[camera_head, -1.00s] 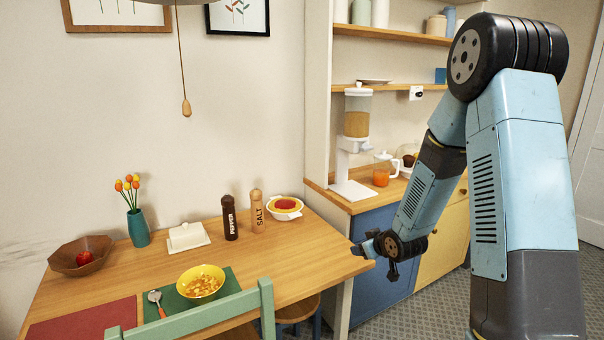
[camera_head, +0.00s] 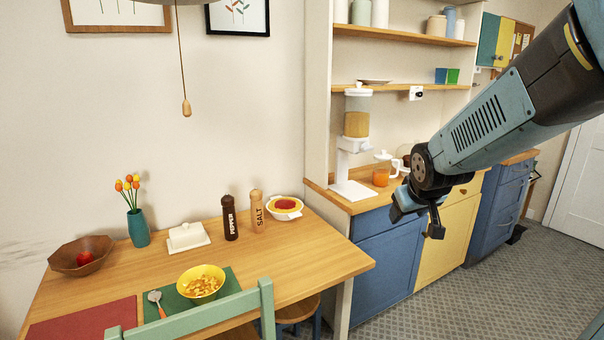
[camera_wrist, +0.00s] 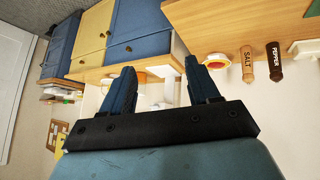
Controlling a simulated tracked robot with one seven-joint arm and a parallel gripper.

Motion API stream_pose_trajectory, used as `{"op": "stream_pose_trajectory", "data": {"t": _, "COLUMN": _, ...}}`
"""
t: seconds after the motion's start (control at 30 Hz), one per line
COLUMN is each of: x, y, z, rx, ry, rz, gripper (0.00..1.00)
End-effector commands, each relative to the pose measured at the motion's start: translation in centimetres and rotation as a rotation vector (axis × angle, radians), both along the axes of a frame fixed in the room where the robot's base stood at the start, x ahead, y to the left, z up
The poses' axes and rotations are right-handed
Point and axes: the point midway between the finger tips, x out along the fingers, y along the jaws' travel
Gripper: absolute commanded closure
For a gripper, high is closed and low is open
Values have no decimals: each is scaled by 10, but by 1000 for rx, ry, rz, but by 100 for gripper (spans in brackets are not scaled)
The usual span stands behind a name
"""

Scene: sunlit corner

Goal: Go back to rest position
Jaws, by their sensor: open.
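My gripper (camera_head: 417,212) is in front of the blue and yellow cabinets, to the right of the table (camera_head: 255,262). In the wrist view my gripper (camera_wrist: 160,84) has its two fingers spread apart. Nothing is held between them, and both fingertips are clear of any surface. My arm comes in from the upper right in the head view.
On the table are a yellow cereal bowl (camera_head: 200,283), butter dish (camera_head: 188,236), pepper mill (camera_head: 229,218), salt mill (camera_head: 257,212), white bowl (camera_head: 285,207), tulip vase (camera_head: 138,226) and wooden bowl (camera_head: 82,254). A cereal dispenser (camera_head: 356,125) and orange jug (camera_head: 381,172) stand on the counter. Open floor (camera_head: 500,290) lies right.

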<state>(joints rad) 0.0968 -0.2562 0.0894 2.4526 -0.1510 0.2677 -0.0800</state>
Motion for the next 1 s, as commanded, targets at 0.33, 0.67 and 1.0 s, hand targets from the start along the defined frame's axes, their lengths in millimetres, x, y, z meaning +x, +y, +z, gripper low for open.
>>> {"op": "stream_pose_trajectory", "data": {"t": 0.33, "x": -94, "y": 1, "z": 46, "rx": 73, "ry": 77, "rz": -99, "gripper": 39}}
{"op": "stream_pose_trajectory", "data": {"t": 0.67, "x": -176, "y": 9, "z": 65, "rx": 160, "ry": 157, "rz": -151, "gripper": 39}}
{"op": "stream_pose_trajectory", "data": {"t": 1.0, "x": -197, "y": 10, "z": 68, "rx": 181, "ry": 180, "rz": -158, "gripper": 39}}
